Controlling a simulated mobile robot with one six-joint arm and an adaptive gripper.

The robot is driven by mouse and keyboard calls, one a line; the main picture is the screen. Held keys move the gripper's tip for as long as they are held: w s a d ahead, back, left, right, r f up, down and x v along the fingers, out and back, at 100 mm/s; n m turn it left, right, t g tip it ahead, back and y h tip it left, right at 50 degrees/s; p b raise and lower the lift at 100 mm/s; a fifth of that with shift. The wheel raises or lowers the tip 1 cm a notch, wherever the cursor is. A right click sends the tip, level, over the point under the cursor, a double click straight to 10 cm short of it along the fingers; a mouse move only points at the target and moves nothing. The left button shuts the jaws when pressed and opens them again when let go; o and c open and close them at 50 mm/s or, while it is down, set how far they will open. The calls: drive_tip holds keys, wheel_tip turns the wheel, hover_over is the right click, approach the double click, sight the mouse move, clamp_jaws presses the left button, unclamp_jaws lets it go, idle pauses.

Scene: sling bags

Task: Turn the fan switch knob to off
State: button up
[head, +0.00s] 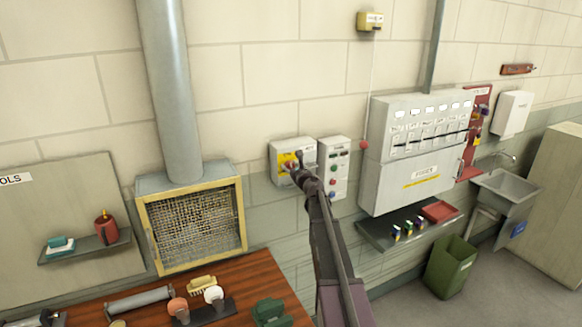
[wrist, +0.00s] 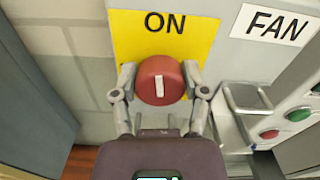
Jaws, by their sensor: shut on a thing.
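The fan switch is a grey wall box (head: 308,149) with a yellow plate (wrist: 126,30) marked ON and a white FAN label (wrist: 271,24) at its right. Its round red knob (wrist: 160,80) has a white pointer mark that stands nearly upright, toward the word ON, in the wrist view. My gripper (wrist: 160,84) is shut on the knob, one finger on its left side and one on its right. In the head view my gripper (head: 295,168) reaches the box, and my arm hides part of it. No OFF marking shows.
A box with coloured buttons (head: 333,168) stands close to the right of the switch. A larger white panel (head: 416,150) hangs further right, above a dark shelf (head: 376,236). A yellow-framed grille (head: 195,222) is at the left, above a wooden bench (head: 250,272) with tools.

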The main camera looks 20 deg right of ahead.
drive_tip(key=n, duration=0.8)
drive_tip(key=shift+a+n, duration=0.15)
drive_tip(key=shift+n, duration=0.15)
drive_tip(key=n, duration=0.3)
drive_tip(key=shift+f+n, duration=0.1)
drive_tip(key=shift+n, duration=0.2)
drive_tip(key=n, duration=0.4)
drive_tip(key=shift+f, duration=0.1)
drive_tip(key=shift+w, duration=0.1)
drive_tip(key=o, duration=1.2)
drive_tip(key=shift+c, duration=0.2)
drive_tip(key=s, duration=1.2)
